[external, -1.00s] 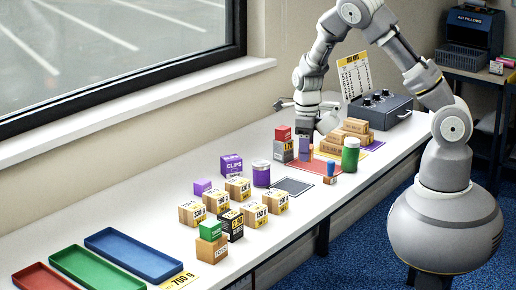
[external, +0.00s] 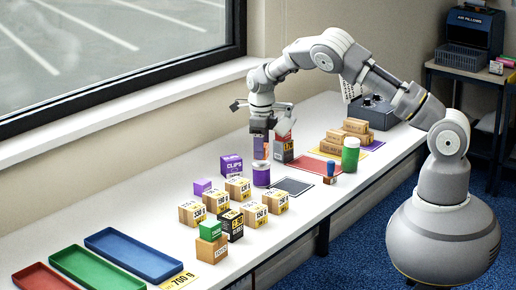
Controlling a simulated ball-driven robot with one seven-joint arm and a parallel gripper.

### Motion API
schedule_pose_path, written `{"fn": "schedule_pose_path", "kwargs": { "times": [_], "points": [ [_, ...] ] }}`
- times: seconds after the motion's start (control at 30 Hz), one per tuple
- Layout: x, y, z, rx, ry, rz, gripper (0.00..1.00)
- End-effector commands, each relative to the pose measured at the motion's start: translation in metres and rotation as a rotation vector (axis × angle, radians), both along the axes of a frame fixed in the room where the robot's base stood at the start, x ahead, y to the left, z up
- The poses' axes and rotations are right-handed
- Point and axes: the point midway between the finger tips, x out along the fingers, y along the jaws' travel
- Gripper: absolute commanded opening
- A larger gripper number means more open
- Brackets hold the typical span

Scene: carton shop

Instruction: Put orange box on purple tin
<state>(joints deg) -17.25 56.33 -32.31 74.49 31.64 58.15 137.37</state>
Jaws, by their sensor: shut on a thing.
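The orange box (external: 261,148), with a purplish lower face, hangs upright under my gripper (external: 262,134). My gripper is shut on its top part; the fingertips are small and partly hidden. The purple tin (external: 261,177), a round purple jar with a pale band, stands on the white counter directly below the box in the picture. The box's bottom edge is close to the tin's top; I cannot tell whether they touch.
A dark grey box (external: 285,152) stands close right of the held box, with a red box behind my gripper. A purple CLIPS box (external: 231,164) stands left of the tin. Several cartons (external: 239,188) stand in front. A dark mat (external: 293,187) lies right of the tin.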

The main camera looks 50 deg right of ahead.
Motion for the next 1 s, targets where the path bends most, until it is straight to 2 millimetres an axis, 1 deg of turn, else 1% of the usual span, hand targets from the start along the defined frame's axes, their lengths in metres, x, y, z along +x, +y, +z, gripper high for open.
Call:
{"fn": "schedule_pose_path", "kwargs": {
  "times": [0.03,0.1,0.3,0.4,0.43,0.53,0.87,0.97,1.0],
  "points": [
    [0.000,0.000,-0.012,0.000,0.000,0.000,0.14],
    [0.000,0.000,-0.016,-0.001,-0.001,0.000,0.14],
    [0.000,0.000,-0.014,0.000,-0.002,0.000,0.14],
    [0.000,0.000,-0.016,-0.001,-0.001,0.000,0.14],
    [0.000,0.000,-0.017,-0.001,-0.001,0.000,0.51],
    [0.000,0.000,-0.017,-0.001,-0.001,0.000,0.74],
    [0.000,0.000,-0.014,0.000,-0.002,0.000,0.74],
    [0.000,0.000,-0.001,0.001,-0.004,0.000,0.74],
    [0.000,0.000,0.006,0.001,-0.004,0.001,0.74]
  ]
}}
